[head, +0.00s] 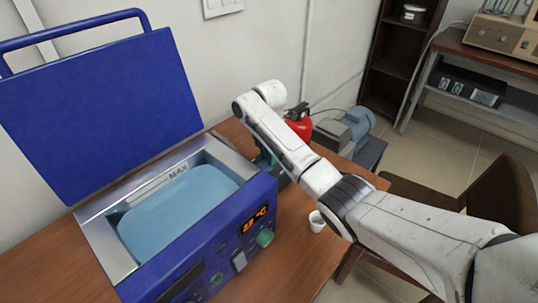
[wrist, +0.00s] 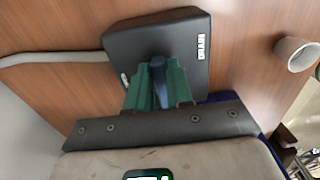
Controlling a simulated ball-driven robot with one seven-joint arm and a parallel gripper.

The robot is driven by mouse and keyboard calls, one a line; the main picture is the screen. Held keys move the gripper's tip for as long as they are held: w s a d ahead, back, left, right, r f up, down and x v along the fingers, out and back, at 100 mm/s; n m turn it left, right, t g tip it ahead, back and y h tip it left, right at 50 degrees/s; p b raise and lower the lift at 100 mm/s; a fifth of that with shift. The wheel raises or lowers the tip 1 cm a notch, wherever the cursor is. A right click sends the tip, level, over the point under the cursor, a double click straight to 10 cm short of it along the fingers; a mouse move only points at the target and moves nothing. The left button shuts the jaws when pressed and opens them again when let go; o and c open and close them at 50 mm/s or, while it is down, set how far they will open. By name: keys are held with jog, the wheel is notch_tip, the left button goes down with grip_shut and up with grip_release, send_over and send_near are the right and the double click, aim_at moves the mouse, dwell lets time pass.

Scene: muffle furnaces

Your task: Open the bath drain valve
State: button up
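The blue bath (head: 150,210) stands on the wooden table in the head view, its lid raised, with pale blue water inside below a MAX mark. In the wrist view, a black box marked DRAIN (wrist: 190,28) carries a blue valve lever (wrist: 158,72). My gripper (wrist: 158,78) has its green fingers on both sides of this lever, with no clear gap, so it looks shut on it. The lever seems roughly in line with the fingers.
A pale hose (wrist: 50,58) runs left from the drain box. A small white cup (head: 317,221) stands on the table right of the bath and also shows in the wrist view (wrist: 296,54). Beyond my arm are a red container (head: 299,124) and a grey-blue pump (head: 345,127).

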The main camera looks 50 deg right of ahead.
grip_shut()
jog(key=shift+r+p, duration=0.1)
jog(key=shift+p, duration=0.2)
jog(key=shift+s+r+m+p, duration=0.1)
jog(key=shift+m+p, duration=0.45)
jog(key=shift+m, duration=0.25)
jog(key=shift+s+m+p, duration=0.2)
jog(key=shift+m+p, duration=0.85)
jog(key=shift+m, duration=0.15)
jog(key=m+p, duration=0.2)
jog(key=m, duration=0.1)
jog(key=m+p, duration=0.1)
jog(key=shift+s+a+m, duration=0.25)
jog(key=shift+s+m, duration=0.05)
jog(key=m, duration=0.1)
jog(key=m+p, duration=0.1)
jog(key=m, duration=0.1)
jog(key=m+p, duration=0.1)
jog(key=shift+s+a, duration=0.25)
jog(key=shift+a, duration=0.05)
jog(key=shift+a+m+p, duration=0.2)
jog(key=shift+m+p, duration=0.2)
jog(key=shift+m, duration=0.95)
jog(key=shift+a+m+p, duration=0.15)
jog(key=shift+m+p, duration=0.2)
jog(key=shift+m, duration=1)
